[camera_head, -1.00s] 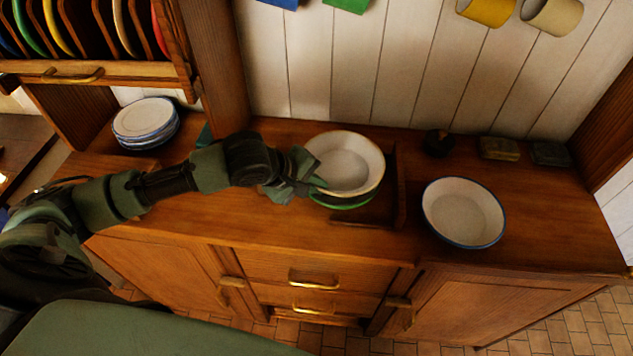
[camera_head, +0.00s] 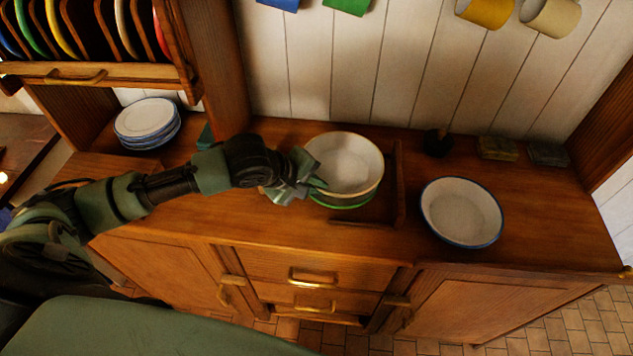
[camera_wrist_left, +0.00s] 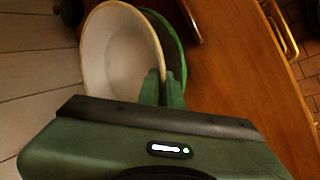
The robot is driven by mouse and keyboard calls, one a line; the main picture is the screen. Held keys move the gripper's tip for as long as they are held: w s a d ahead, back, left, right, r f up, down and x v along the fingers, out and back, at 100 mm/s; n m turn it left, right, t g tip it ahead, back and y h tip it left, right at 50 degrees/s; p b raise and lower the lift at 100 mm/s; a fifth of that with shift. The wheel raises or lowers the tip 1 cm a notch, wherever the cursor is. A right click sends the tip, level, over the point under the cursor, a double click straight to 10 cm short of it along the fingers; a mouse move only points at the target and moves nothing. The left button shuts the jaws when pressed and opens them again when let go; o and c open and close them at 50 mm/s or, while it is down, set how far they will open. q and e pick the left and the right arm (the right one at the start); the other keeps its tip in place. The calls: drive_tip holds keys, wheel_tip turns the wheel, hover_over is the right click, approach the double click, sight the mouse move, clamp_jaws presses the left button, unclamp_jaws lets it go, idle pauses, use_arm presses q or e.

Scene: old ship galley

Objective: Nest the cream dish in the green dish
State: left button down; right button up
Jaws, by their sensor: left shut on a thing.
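The cream dish (camera_head: 345,163) sits over the green dish (camera_head: 345,201) on the wooden counter. Only a strip of the green dish's rim shows below it in the head view. My left gripper (camera_head: 316,182) is shut on the near left rim of the cream dish. In the left wrist view the gripper fingers (camera_wrist_left: 161,88) pinch the rim of the cream dish (camera_wrist_left: 112,48). The green dish (camera_wrist_left: 172,45) shows there behind it, to the right. I cannot tell whether the cream dish rests fully inside the green one. My right gripper is not in view.
A white dish with a blue rim (camera_head: 461,211) stands to the right on the counter. A low wooden divider (camera_head: 397,185) is just right of the stacked dishes. Stacked plates (camera_head: 147,122) stand at the left. Small dark blocks (camera_head: 548,153) lie at the back right.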

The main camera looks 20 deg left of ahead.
use_arm(q)
drive_tip(key=shift+p, duration=0.6)
idle(0.7)
drive_tip(key=shift+f, duration=0.65)
idle(1.1)
drive_tip(key=c, duration=1.5)
unclamp_jaws()
drive_tip(key=shift+f, duration=0.1)
drive_tip(key=shift+s+f, duration=0.1)
drive_tip(key=shift+r+p, duration=4.2)
drive_tip(key=shift+p, duration=0.5)
drive_tip(key=shift+d, duration=0.1)
